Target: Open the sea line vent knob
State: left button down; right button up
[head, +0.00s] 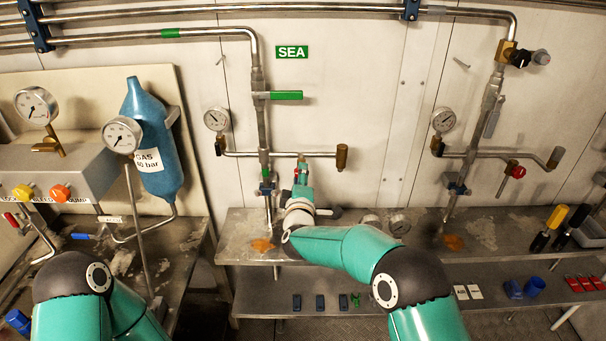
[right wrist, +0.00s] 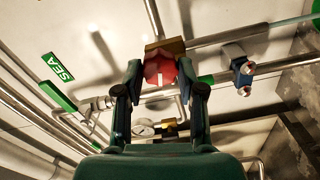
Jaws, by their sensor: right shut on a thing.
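The SEA sign (head: 292,52) is green and hangs beside the sea line's vertical pipe (head: 265,130). My right gripper (head: 302,172) is at a branch low on this pipe, above the bench. In the right wrist view my right gripper (right wrist: 160,85) has its two fingers on either side of a red knob (right wrist: 160,70) with a white mark, shut on it. The knob sits on a brass body (right wrist: 165,47) on the pipe. In the head view the gripper and wrist mostly hide the knob. My left gripper is out of view; only part of its arm shows at lower left.
A green lever handle (head: 286,95) is higher on the sea line. A pressure gauge (head: 216,119) is left of the pipe, and a brass fitting (head: 342,156) is to the right. A second line with a red knob (head: 518,172) stands further right. A blue gas bottle (head: 152,145) stands left.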

jog(key=shift+a+n+p, duration=0.15)
jog(key=shift+n+p, duration=0.25)
jog(key=shift+n, duration=1.3)
jog(key=o, duration=1.1)
jog(key=shift+a+f, duration=0.1)
jog(key=shift+f, duration=0.05)
jog(key=shift+s, duration=0.1)
jog(key=s, duration=1.1)
jog(key=shift+s, duration=0.35)
